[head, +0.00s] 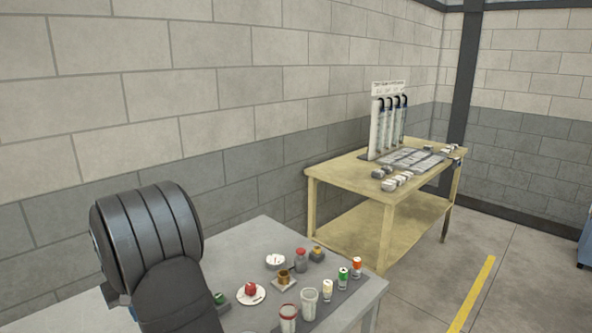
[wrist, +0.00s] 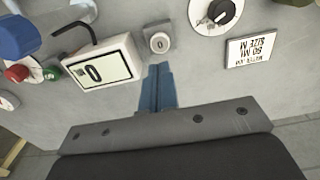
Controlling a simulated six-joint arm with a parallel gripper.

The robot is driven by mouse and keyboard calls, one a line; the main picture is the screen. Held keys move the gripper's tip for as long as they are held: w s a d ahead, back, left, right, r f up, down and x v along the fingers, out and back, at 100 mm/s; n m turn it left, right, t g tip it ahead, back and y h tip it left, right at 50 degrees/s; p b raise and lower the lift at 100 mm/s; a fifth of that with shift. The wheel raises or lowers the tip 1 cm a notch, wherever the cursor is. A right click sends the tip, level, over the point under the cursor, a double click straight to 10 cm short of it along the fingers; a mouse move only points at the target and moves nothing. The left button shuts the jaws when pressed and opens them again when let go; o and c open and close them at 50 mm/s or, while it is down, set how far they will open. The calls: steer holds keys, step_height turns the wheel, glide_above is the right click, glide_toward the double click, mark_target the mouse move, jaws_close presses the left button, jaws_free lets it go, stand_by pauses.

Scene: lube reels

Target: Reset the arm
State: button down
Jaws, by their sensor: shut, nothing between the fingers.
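My gripper (wrist: 158,90) shows in the wrist view as two blue fingers pressed together, with nothing between them. The fingers point toward a grey surface with a small round button (wrist: 159,42) just beyond their tips. They look apart from it, though the gap is hard to judge. In the head view my dark arm fills the lower left, and the gripper itself is hidden there.
The head view shows a grey table (head: 262,232) with small containers, and a wooden bench (head: 342,168) behind.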

step_height(320, 180, up, 10)
steer(key=shift+f, duration=0.2)
stand_by(0.9)
steer(key=c, duration=1.9)
jaws_free()
steer(key=shift+c, duration=0.2)
steer(key=o, duration=1.9)
steer(key=shift+t+h, duration=0.3)
steer(key=d+r, duration=0.3)
steer(key=d, duration=0.1)
steer(key=d+r, duration=0.3)
steer(key=d, duration=0.2)
steer(key=d+r, duration=0.3)
steer(key=d, duration=0.1)
steer(key=shift+w+d+r, duration=0.15)
steer(key=shift+d+r, duration=0.05)
steer(key=shift+r, duration=0.1)
steer(key=shift+o, duration=0.2)
step_height(320, 180, down, 10)
steer(key=d, duration=0.1)
steer(key=shift+w+r, duration=0.2)
step_height(320, 180, up, 10)
steer(key=shift+s+a, duration=0.2)
steer(key=shift+s, duration=0.1)
